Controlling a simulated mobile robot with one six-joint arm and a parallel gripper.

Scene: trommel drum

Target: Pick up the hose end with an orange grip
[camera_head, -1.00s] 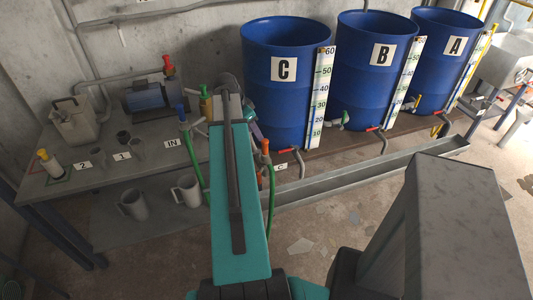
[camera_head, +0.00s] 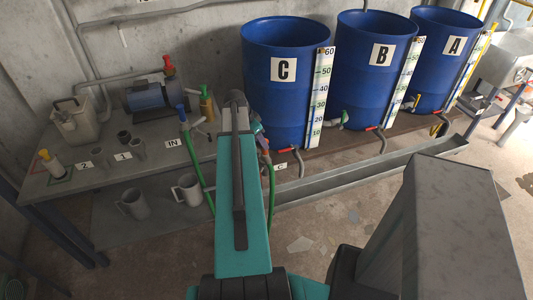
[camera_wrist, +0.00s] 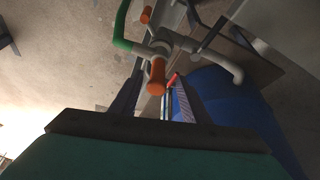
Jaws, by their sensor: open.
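The hose end's orange grip (camera_wrist: 157,76) shows in the wrist view, joined to a grey pipe fitting with a green hose (camera_wrist: 121,28) at its left. My gripper (camera_wrist: 160,80) is open, one finger to each side of the grip in the picture. I cannot tell whether the grip lies fully between the fingers in depth; no contact shows. In the head view my arm hides most of the fitting and my fingers; the green hose (camera_head: 271,190) hangs just right of my arm.
A second orange piece (camera_wrist: 146,15) is close by in the wrist view. Blue drum C (camera_head: 283,105) stands right behind my gripper. The bench (camera_head: 60,182) with a blue pump (camera_head: 146,96) is at left. A grey trough (camera_head: 330,180) runs along the front.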

